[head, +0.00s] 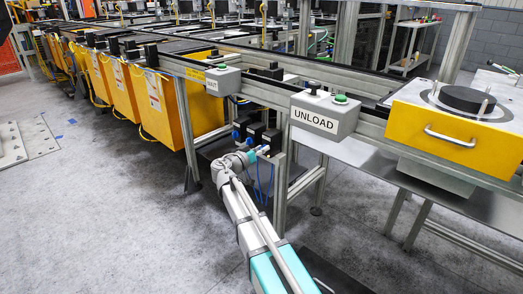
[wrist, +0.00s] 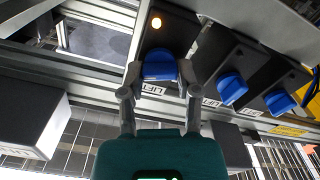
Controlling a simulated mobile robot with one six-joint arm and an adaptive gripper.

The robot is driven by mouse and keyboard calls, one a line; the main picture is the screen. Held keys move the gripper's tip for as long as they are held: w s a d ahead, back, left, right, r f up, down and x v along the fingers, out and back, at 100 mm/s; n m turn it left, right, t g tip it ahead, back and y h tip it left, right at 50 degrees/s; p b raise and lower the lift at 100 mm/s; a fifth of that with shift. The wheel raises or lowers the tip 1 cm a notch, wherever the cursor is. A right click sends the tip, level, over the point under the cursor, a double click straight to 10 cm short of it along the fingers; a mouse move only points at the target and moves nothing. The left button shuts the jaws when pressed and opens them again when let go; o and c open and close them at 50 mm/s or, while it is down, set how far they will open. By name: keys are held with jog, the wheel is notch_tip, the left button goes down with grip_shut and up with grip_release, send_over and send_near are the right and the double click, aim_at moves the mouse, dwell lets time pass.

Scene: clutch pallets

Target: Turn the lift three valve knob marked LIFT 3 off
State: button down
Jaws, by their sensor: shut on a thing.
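In the wrist view, my gripper (wrist: 160,76) is shut on a blue valve knob (wrist: 160,64), with one finger on each side. This knob sits on a black valve box (wrist: 172,32), the leftmost of three in that view. A pale lamp on the box glows above the knob. A white label (wrist: 153,89) below the knob reads LIFT; its number is not readable. Two more blue knobs, the middle one (wrist: 232,88) and the right one (wrist: 279,102), stand free on their boxes. In the head view, my gripper (head: 262,150) is at the valve boxes (head: 256,131) under the conveyor.
In the head view, a grey UNLOAD button box (head: 318,122) and a smaller WAIT box (head: 223,80) are mounted on the conveyor rail above my arm. A yellow drawer unit (head: 440,128) stands right. Frame legs flank the valves. The floor at left is open.

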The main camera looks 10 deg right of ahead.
jog(key=n, duration=1.3)
jog(key=shift+w+f, duration=0.15)
jog(key=shift+n, duration=0.3)
jog(key=shift+c, duration=1.6)
grip_release()
jog(key=shift+a, duration=0.15)
jog(key=v, duration=1.2)
